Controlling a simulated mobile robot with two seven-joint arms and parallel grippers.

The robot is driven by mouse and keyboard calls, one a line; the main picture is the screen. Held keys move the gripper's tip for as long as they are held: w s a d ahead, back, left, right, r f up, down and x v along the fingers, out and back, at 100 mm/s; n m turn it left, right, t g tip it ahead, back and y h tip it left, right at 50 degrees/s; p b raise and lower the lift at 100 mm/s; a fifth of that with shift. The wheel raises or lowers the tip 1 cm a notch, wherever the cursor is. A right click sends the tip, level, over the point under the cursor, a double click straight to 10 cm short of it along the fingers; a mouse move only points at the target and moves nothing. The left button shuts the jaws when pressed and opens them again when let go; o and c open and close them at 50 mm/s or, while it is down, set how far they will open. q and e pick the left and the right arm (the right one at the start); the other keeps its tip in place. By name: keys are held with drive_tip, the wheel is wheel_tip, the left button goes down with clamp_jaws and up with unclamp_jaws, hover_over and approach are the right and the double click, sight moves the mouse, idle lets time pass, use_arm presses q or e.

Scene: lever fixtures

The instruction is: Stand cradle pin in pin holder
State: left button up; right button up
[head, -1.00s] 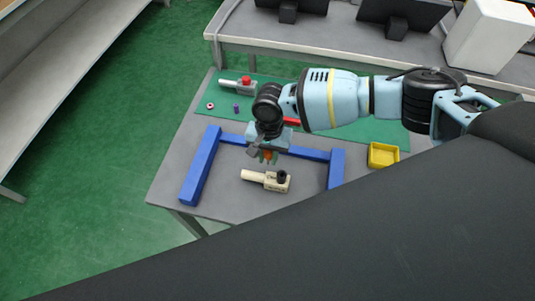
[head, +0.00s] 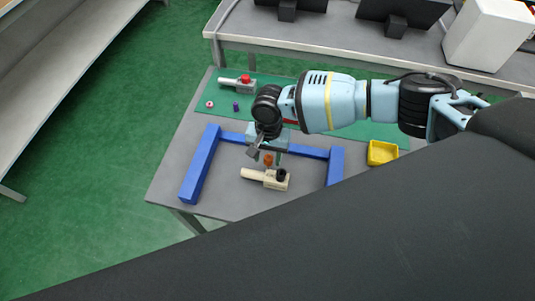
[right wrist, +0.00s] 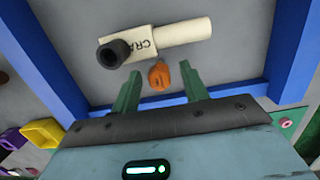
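My right gripper (head: 268,152) is above the table inside the blue frame (head: 200,165). Its green fingers are spread apart in the right wrist view (right wrist: 159,86). An orange pin (head: 268,159) is between and just beyond the fingertips. It also shows in the wrist view (right wrist: 159,75), with gaps to both fingers. What its lower end rests in is unclear. The cream lever fixture (head: 262,178) lies beside it, with a black round part and lettering starting "CRA" in the wrist view (right wrist: 148,48). I cannot make out the pin holder clearly. My left gripper is out of view.
A yellow tray (head: 382,153) stands at the right on the table. A grey fixture with a red knob (head: 238,84), a small ring (head: 209,104) and a purple piece (head: 236,107) are on the green mat (head: 265,92). Blue bars surround the work area on three sides.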

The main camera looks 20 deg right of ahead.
drive_tip(key=shift+r, duration=0.15)
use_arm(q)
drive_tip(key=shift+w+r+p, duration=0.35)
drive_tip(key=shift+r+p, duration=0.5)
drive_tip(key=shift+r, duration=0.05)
use_arm(e)
wheel_tip(320, 180, up, 13)
drive_tip(key=w, duration=0.1)
drive_tip(key=shift+d, duration=0.4)
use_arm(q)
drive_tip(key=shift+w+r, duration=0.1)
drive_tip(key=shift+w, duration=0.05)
use_arm(e)
drive_tip(key=shift+w, duration=0.1)
